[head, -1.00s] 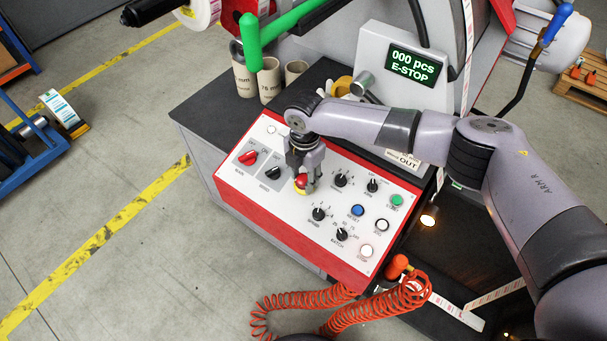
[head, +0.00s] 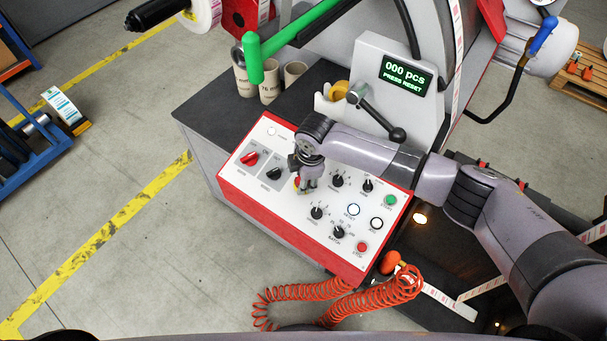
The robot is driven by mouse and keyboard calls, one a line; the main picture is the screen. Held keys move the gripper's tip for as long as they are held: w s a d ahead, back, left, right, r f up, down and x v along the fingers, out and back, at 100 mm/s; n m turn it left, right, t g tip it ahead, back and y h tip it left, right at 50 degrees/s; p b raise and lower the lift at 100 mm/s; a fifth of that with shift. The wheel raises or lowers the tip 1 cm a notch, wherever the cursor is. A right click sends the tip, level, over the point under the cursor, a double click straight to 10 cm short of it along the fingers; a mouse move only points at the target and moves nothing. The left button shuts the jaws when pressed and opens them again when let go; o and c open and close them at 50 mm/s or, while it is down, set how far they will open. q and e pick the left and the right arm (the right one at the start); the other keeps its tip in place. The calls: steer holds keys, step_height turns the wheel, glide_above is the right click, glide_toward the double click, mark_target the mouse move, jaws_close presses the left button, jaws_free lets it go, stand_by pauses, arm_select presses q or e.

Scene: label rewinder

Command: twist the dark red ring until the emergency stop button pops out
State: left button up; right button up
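The emergency stop button (head: 297,182) is on the white, red-edged control panel (head: 285,220). Only a sliver of red and yellow shows at the left of my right gripper's fingers, so the ring and the button's height are mostly hidden. My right gripper (head: 306,185) points down over the button, with its fingers at or around it. Whether they are closed on the ring cannot be told. The display (head: 406,75) reads "000 pcs PRESS RESET". My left gripper is not in view.
Around the button are black selector knobs (head: 316,212), a red main switch (head: 249,158), the reset button (head: 353,209), a green button (head: 390,200) and a red stop button (head: 362,247). A black-knobbed lever (head: 397,134) and cardboard cores (head: 268,86) stand behind.

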steer(key=shift+f, duration=0.1)
stand_by(0.4)
steer(key=o, duration=1.2)
steer(key=r, duration=0.4)
steer(key=s+d+r, duration=0.1)
steer(key=r, duration=0.3)
steer(key=s+r, duration=0.1)
steer(key=r, duration=0.3)
steer(key=shift+d, duration=0.15)
steer(key=shift+f, duration=0.1)
